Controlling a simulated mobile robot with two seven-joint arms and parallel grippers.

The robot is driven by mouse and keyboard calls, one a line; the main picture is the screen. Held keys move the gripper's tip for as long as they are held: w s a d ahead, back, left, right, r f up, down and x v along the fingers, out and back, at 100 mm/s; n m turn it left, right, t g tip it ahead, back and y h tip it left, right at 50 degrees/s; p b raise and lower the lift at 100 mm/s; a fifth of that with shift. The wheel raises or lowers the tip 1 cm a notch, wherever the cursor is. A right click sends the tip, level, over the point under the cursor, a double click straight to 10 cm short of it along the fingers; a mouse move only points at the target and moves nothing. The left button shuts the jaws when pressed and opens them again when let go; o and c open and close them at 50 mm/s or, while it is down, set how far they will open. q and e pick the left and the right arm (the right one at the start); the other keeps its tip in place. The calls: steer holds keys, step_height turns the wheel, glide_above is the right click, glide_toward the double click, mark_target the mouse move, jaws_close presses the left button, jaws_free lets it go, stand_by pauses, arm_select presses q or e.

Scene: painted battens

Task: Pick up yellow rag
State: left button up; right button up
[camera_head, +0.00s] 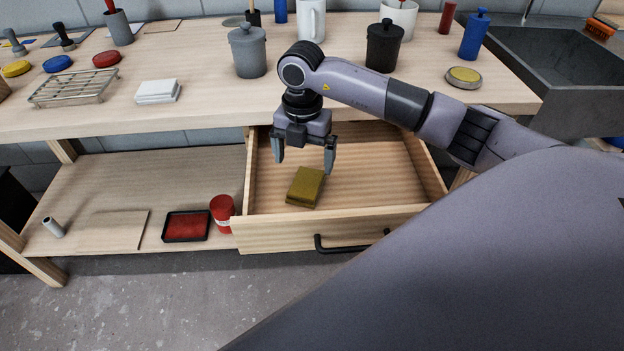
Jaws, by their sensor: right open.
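The yellow rag (306,187) is a folded, dull yellow block. It lies on the floor of the open wooden drawer (370,187), towards the left of the drawer. My right gripper (304,165) points down over the drawer. Its two dark fingers are spread apart with nothing between them. The fingertips are a little above and behind the rag in the picture, apart from it as far as I can tell. My left gripper does not show.
The workbench top (200,110) overhangs the drawer's back. A grey lidded pot (248,52) and a black lidded pot (383,46) stand on it near my arm. A red can (222,213) and a tray of red paint (186,226) sit on the lower shelf, left of the drawer.

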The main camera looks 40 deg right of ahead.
mark_target(306, 181)
step_height(306, 181, down, 6)
steer(key=shift+s+d, duration=0.1)
steer(key=c, duration=1.2)
steer(key=shift+r+p, duration=0.45)
steer(key=shift+r, duration=9.6)
